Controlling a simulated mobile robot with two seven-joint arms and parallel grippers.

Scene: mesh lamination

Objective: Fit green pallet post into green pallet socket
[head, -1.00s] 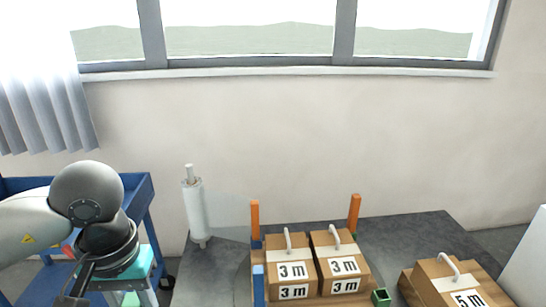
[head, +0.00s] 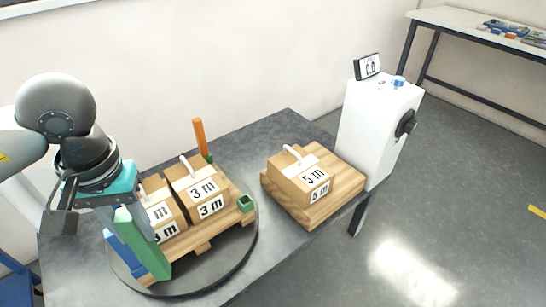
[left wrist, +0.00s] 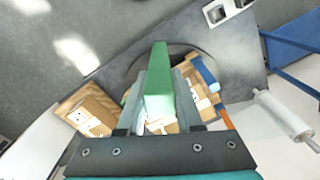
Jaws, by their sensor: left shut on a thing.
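My left gripper (head: 132,212) is shut on the green post (head: 145,248), which hangs tilted below it in front of the pallet's left part. In the left wrist view the green post (left wrist: 158,85) sticks out from between the fingers (left wrist: 160,100). The green socket (head: 245,203) is a small open square holder on the right front corner of the wooden pallet (head: 205,242). It stands empty, to the right of and apart from the post. My right gripper is not in view.
Another pallet (head: 335,195) holds a 5 m box (head: 300,178), beside a white machine (head: 375,130).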

